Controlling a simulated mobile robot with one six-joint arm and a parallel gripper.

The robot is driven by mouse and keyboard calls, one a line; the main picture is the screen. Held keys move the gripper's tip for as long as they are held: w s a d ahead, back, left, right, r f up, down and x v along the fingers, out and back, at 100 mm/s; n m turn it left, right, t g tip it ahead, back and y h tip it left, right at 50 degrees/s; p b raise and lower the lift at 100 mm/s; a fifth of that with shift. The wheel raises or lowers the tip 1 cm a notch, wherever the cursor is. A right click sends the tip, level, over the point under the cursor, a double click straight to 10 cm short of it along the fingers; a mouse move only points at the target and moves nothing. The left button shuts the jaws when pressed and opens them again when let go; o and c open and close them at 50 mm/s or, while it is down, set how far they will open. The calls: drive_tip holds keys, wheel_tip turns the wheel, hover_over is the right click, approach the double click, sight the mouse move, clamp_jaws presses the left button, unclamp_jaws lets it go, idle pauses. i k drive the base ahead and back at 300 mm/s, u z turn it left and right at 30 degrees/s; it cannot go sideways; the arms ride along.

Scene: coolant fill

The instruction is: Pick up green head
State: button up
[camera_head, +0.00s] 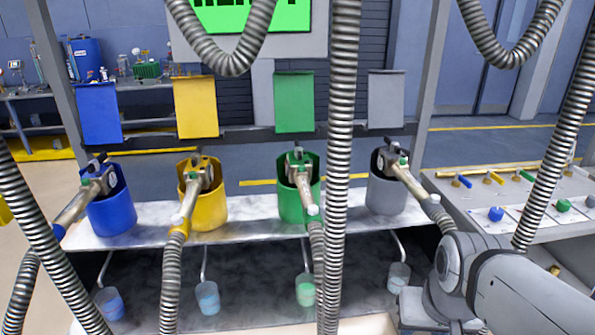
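The green holder (287,204) is a cup on the pale shelf, third from the left. A metal nozzle head (299,170) rests in it, tilted, with its pale handle (306,196) pointing down toward me. A ribbed grey hose (318,250) runs down from the handle, and a hanging hose partly covers its lower part. My arm (500,285) shows at the lower right, in front of the shelf's right end. My gripper does not show, so whether it is open or shut is not visible.
Similar heads rest in blue (112,212), yellow (208,214) and grey (382,196) holders. A thick hanging hose (340,140) passes just right of the green holder. Small cups hang below the shelf. A side bench (470,205) with coloured valves and knobs stands at right.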

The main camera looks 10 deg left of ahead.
sight(301, 180)
drive_tip(key=z, duration=0.05)
drive_tip(key=i, duration=1)
drive_tip(key=u, duration=0.1)
